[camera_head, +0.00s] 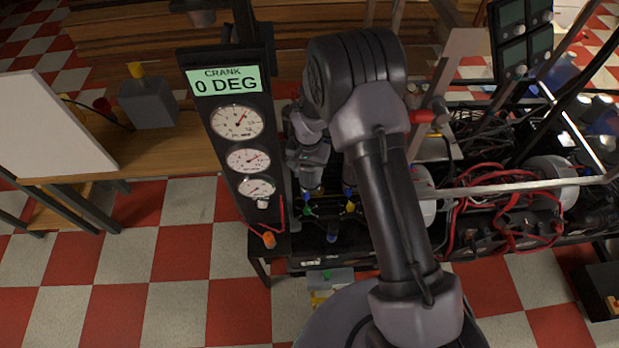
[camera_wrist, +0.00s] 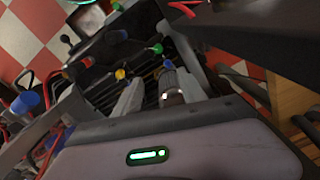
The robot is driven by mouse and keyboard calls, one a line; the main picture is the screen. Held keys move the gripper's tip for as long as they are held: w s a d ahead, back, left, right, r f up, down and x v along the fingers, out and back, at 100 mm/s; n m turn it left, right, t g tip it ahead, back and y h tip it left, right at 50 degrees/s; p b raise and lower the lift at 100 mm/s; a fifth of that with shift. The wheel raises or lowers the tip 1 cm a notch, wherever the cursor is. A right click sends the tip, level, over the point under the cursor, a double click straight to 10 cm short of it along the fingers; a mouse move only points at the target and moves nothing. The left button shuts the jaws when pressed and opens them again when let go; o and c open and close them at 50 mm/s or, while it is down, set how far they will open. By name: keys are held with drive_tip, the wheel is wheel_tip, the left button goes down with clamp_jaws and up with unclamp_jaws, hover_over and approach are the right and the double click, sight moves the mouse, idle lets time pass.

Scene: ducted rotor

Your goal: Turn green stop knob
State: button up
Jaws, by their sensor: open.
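A small green knob (camera_wrist: 158,48) shows in the wrist view, just beyond my gripper (camera_wrist: 150,84). The gripper's two fingers are apart, with nothing seen between them, and point toward the knobs. A yellow knob (camera_wrist: 120,74) is near the left fingertip and a blue knob (camera_wrist: 168,64) near the right one. In the head view the green knob (camera_head: 307,210) is just below my gripper (camera_head: 312,184), on the dark panel right of the gauges. I see no contact with it. My arm hides part of that panel.
A gauge column with a screen (camera_head: 226,80) reading "CRANK 0 DEG" stands left of my arm. An orange knob (camera_head: 269,240) hangs at its foot. Red cables (camera_head: 500,215) and a metal bar (camera_head: 500,187) crowd the right. Checkered floor is open at lower left.

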sight(307, 209)
wheel_tip(307, 209, down, 23)
drive_tip(key=b, duration=0.7)
drive_tip(key=shift+s+a+r, duration=0.1)
drive_tip(key=shift+a+r, duration=0.05)
clamp_jaws()
